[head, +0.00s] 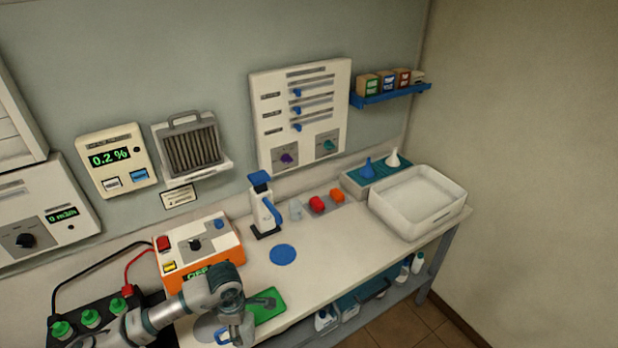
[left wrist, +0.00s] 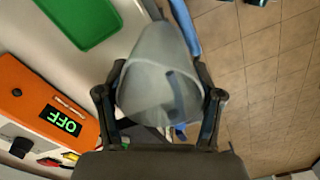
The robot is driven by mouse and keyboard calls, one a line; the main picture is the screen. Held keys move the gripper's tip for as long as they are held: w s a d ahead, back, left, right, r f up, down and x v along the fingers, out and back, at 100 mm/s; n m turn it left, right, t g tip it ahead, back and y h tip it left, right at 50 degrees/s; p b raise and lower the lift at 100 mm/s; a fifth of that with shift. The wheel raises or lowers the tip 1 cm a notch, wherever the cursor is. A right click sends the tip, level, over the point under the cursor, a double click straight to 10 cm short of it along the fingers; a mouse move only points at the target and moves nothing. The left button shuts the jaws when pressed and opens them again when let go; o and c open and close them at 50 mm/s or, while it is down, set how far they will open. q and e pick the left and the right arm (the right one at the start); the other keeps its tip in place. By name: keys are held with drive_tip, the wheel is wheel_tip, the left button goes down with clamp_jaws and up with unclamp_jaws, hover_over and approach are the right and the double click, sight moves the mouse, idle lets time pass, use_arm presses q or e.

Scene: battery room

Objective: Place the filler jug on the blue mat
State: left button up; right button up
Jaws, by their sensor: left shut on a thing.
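My left gripper (head: 234,322) is at the front of the bench. In the left wrist view its two fingers are shut on a grey, translucent jug (left wrist: 158,92), which I take for the filler jug. The jug fills the space between the fingers and hides part of what lies behind it. In the head view the gripper and arm mostly cover it. The blue mat (head: 284,254) is a flat round disc on the bench, bare, farther back and to the right of the gripper. My right gripper is not in view.
A green tray (head: 271,313) lies right beside the gripper. An orange charger unit (head: 202,262) reading OFF stands to the left. Behind the mat are a white and blue dispenser (head: 262,213), a small clear cup (head: 296,209) and red caps (head: 317,204). A white basin (head: 385,214) stands at right.

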use_arm(q)
drive_tip(key=m, duration=0.3)
drive_tip(key=w+m, duration=0.1)
drive_tip(key=m, duration=0.1)
drive_tip(key=shift+a+r, duration=0.2)
drive_tip(key=shift+a, duration=0.2)
drive_tip(key=m, duration=0.3)
drive_tip(key=w+m, duration=0.1)
drive_tip(key=m, duration=0.1)
drive_tip(key=shift+a+r, duration=0.15)
drive_tip(key=shift+a, duration=0.1)
drive_tip(key=m, duration=0.4)
drive_tip(key=shift+w+a+r+m, duration=0.1)
drive_tip(key=shift+w+r+m, duration=0.1)
drive_tip(key=shift+w+m, duration=0.15)
drive_tip(key=m, duration=0.3)
drive_tip(key=shift+w+r+m, duration=0.15)
drive_tip(key=shift+w+m, duration=0.1)
drive_tip(key=shift+w, duration=0.1)
drive_tip(key=shift+a, duration=0.15)
